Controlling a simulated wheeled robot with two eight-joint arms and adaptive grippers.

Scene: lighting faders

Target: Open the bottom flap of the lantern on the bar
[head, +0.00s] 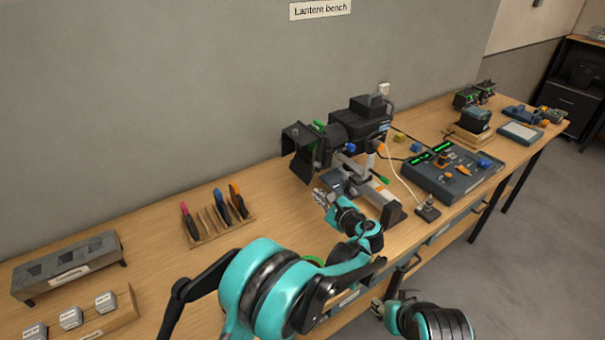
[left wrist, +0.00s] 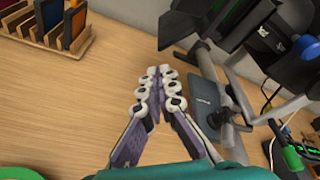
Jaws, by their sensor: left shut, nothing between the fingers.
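The black lantern (head: 352,124) is mounted on its stand at the back of the bench. Its dark barn-door flaps (head: 300,152) spread at its left front end. Which one is the bottom flap is hard to make out. In the left wrist view, a dark flap (left wrist: 188,22) shows at the top, above and right of the fingertips. My left gripper (head: 320,196) is shut and empty, below the flaps; its fingertips meet in the left wrist view (left wrist: 160,72). My right gripper (head: 377,307) is low in front of the bench, too small to read.
A wooden rack (head: 218,222) with coloured filter frames stands left of the lantern. A fader console (head: 452,172) and a small joystick-like box (head: 428,209) are to the right. A grey slotted holder (head: 70,265) is far left. Bare bench lies between rack and lantern.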

